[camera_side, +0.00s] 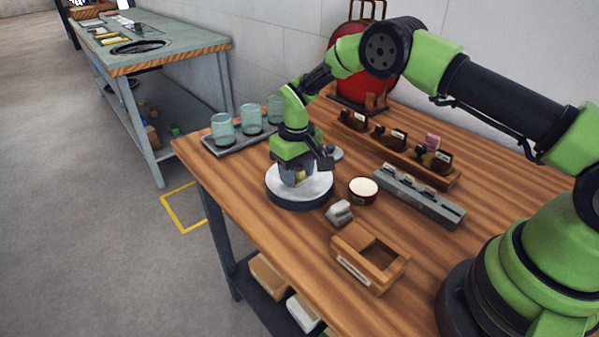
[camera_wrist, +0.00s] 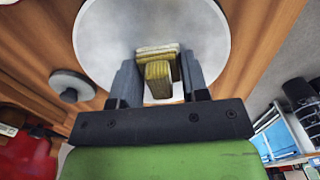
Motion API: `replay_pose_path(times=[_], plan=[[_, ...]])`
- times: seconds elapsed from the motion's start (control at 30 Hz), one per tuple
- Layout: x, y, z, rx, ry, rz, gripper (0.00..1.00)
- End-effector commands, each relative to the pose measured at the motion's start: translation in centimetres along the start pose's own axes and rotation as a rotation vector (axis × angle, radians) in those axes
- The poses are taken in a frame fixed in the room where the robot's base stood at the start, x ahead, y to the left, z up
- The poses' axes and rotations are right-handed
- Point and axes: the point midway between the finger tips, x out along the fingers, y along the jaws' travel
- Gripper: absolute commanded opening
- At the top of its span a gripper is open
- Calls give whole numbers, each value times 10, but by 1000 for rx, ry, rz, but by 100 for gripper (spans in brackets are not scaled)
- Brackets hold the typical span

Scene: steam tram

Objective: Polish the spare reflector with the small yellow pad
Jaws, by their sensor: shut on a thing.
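The spare reflector (camera_side: 315,187) is a round, pale silvery disc on a dark round base on the wooden bench. It fills the top of the wrist view (camera_wrist: 110,40). My gripper (camera_side: 297,178) points down over the disc and is shut on the small yellow pad (camera_wrist: 158,72). In the side view the pad (camera_side: 300,174) shows only in part between the fingers. The pad is at or just above the disc's face; I cannot tell whether they touch.
A round tin (camera_side: 363,190) with a cream top, a small grey-white block (camera_side: 340,213) and an open wooden box (camera_side: 350,262) stand close to the reflector. Glass jars (camera_side: 223,129) stand on a tray behind. A grey slotted rack (camera_side: 420,196) and a wooden rack (camera_side: 400,150) stand to the right.

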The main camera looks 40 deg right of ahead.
Motion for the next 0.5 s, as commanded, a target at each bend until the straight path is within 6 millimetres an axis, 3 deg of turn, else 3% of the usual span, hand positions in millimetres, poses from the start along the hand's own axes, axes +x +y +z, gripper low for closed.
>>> replay_pose_path(times=[0.5], plan=[[-3,0,38,0,-1,0,22]])
